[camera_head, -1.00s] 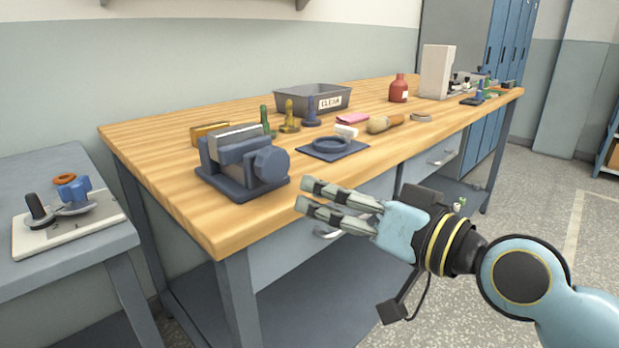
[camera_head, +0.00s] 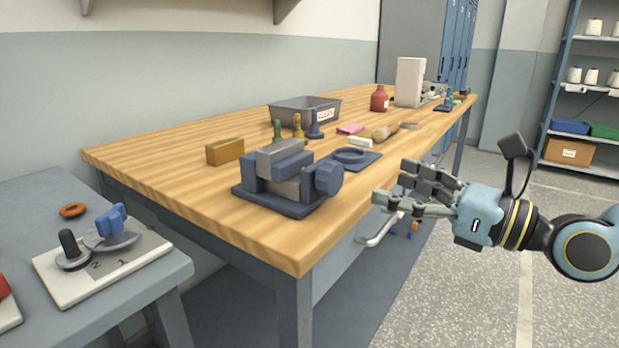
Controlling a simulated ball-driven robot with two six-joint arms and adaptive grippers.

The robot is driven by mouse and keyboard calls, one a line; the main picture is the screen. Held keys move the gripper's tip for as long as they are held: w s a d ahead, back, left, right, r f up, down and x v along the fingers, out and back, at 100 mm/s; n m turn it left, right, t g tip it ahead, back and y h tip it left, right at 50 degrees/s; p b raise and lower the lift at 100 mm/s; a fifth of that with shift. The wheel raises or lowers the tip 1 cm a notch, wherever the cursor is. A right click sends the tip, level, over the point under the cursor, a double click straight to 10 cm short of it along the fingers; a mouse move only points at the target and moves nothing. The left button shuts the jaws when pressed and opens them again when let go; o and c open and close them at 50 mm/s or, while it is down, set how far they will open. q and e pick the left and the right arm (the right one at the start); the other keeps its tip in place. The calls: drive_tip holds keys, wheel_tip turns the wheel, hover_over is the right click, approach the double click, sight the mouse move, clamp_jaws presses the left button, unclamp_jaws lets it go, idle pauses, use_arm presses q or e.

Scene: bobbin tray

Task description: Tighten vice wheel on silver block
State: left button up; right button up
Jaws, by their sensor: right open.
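The blue vice (camera_head: 268,200) stands near the front edge of the wooden bench. A silver-grey block (camera_head: 279,154) sits between its jaws; the front jaw hides part of it. The dark blue vice wheel (camera_head: 329,178) is on the right side of the vice, facing my right gripper. My right gripper (camera_head: 391,182) is open and empty, its fingers pointing left, apart from the wheel and to its right, beyond the bench's front edge in the picture. My left gripper is not in view.
On the wooden bench (camera_head: 160,150), a brass-coloured block (camera_head: 225,151), a blue ring on a mat (camera_head: 352,158) and a grey bin (camera_head: 318,104) lie around the vice. A grey side table (camera_head: 40,220) at left holds a white board (camera_head: 70,290). Floor right of the bench is clear.

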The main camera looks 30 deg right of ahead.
sight(337, 179)
drive_tip(key=shift+g, duration=0.3)
drive_tip(key=b+x, duration=0.1)
drive_tip(key=x, duration=0.1)
drive_tip(key=b+x, duration=0.1)
drive_tip(key=x, duration=0.2)
drive_tip(key=f+b+x, duration=0.1)
drive_tip(key=x, duration=0.1)
drive_tip(key=shift+w+a+b, duration=0.15)
drive_tip(key=shift+a+b, duration=0.25)
drive_tip(key=shift+w+a, duration=0.2)
drive_tip(key=shift+w, duration=0.5)
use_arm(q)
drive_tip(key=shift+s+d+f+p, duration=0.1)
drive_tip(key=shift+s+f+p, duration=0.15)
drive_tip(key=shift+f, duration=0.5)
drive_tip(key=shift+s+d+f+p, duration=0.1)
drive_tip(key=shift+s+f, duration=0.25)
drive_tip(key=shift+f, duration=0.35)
use_arm(e)
drive_tip(key=shift+w+a+f+n, duration=0.1)
drive_tip(key=shift+w+a+n, duration=0.2)
drive_tip(key=shift+w, duration=0.15)
drive_tip(key=c, duration=1.2)
